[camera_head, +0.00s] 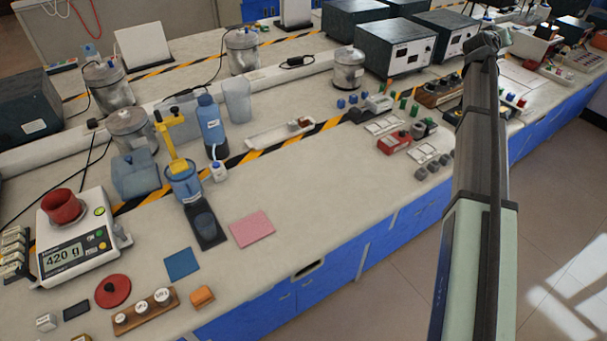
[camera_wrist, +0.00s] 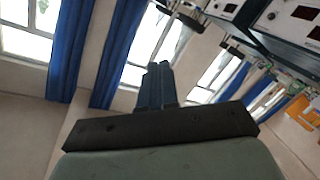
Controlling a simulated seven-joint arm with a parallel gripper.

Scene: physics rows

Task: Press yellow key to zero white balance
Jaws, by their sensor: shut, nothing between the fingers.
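The white balance (camera_head: 78,240) stands on the bench at the left in the head view, its display reading 420 g. A red cup (camera_head: 63,205) sits on its pan. In the head view my arm reaches up the right side, far from the balance, and the fingers cannot be made out.
A red disc (camera_head: 113,291), a wooden weight block (camera_head: 145,310) and an orange block (camera_head: 202,297) lie in front of the balance. A blue beaker with a yellow clamp (camera_head: 180,160) stands to its right.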

